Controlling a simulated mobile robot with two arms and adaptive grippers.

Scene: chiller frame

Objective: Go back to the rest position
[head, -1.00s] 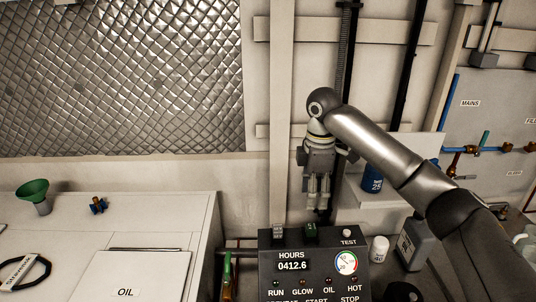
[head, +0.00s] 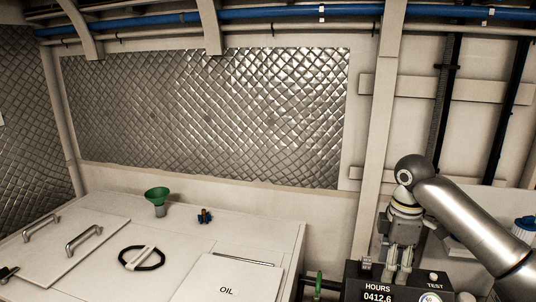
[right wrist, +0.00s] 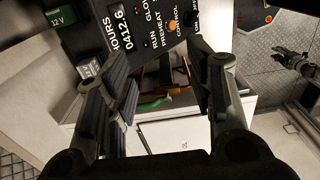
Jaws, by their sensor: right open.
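My right gripper (head: 398,268) hangs fingers-down at the lower right of the head view, in front of the wall and just above the control panel (head: 378,288). In the right wrist view my right gripper (right wrist: 165,82) has its two dark fingers spread apart, with nothing between them. The control panel also shows in the right wrist view (right wrist: 145,20), beyond the fingers. What looks like my left gripper (right wrist: 296,64) is small at the right edge of the right wrist view; its jaws are too small to judge.
A white cabinet top (head: 185,232) with an OIL lid (head: 235,282) fills the lower left. On it are a green funnel (head: 157,196), a small brass-and-blue valve (head: 205,215) and a black strap loop (head: 142,258). A quilted silver panel (head: 205,115) covers the wall behind.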

